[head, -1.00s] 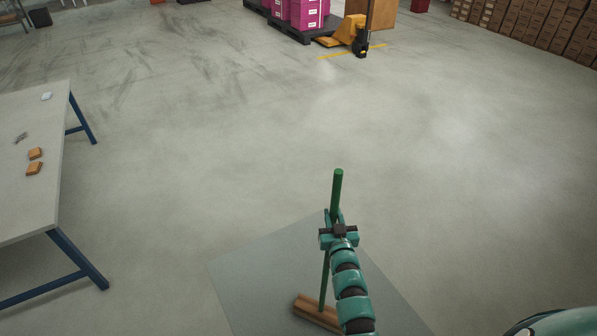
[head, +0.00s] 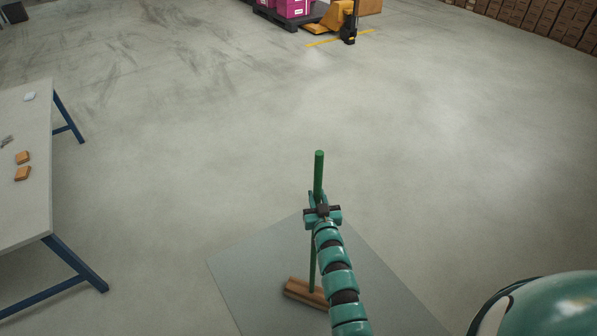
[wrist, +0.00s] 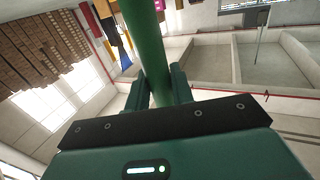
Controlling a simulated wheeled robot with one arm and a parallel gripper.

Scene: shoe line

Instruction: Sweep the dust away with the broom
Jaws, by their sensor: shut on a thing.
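The broom has a green handle (head: 319,176) and a brown wooden head (head: 303,291). In the head view my gripper (head: 320,199) is shut around the upper part of the handle, which stands nearly upright. The broom head is low, over a grey mat (head: 262,265) on the floor; I cannot tell whether it touches. In the wrist view the green handle (wrist: 145,45) runs between my two fingers. No dust pile shows clearly; the mat beside the broom looks bare, and part of it is hidden by my arm. Dark smudges (head: 205,75) mark the floor at the upper left.
A table (head: 28,190) with blue legs stands at the left, with small brown blocks (head: 22,173) on it. At the back are a yellow pallet jack (head: 333,18), pink boxes (head: 293,8) on a dark pallet, and stacked cartons (head: 545,22). The middle floor is clear.

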